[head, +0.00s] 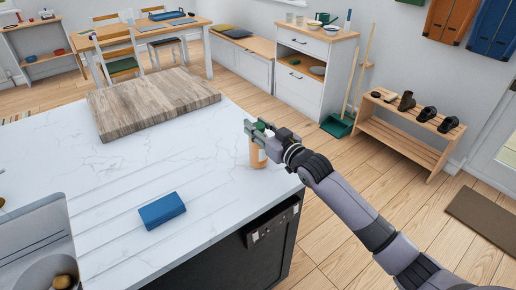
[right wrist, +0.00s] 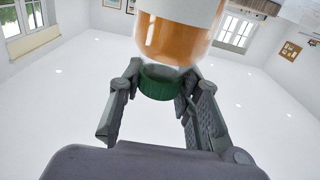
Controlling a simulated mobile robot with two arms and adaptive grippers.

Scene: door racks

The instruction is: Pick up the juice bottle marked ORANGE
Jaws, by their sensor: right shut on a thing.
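The juice bottle (head: 258,158) has orange contents and a green cap, and is upright near the right edge of the white counter. My right gripper (head: 262,129) is at its top, shut on the green cap. In the right wrist view the bottle (right wrist: 178,38) shows orange juice and part of a white label, with the cap between the two fingers of my right gripper (right wrist: 160,82). No marking on the label can be read. I cannot tell whether the bottle's base touches the counter. My left gripper is not in view.
The white marble counter (head: 115,180) carries a wooden board (head: 150,100) at the back and a blue box (head: 162,210) at the front. A steel fixture (head: 35,235) is at the lower left. A shoe rack (head: 410,135) and drawer cabinet (head: 310,70) stand beyond open floor.

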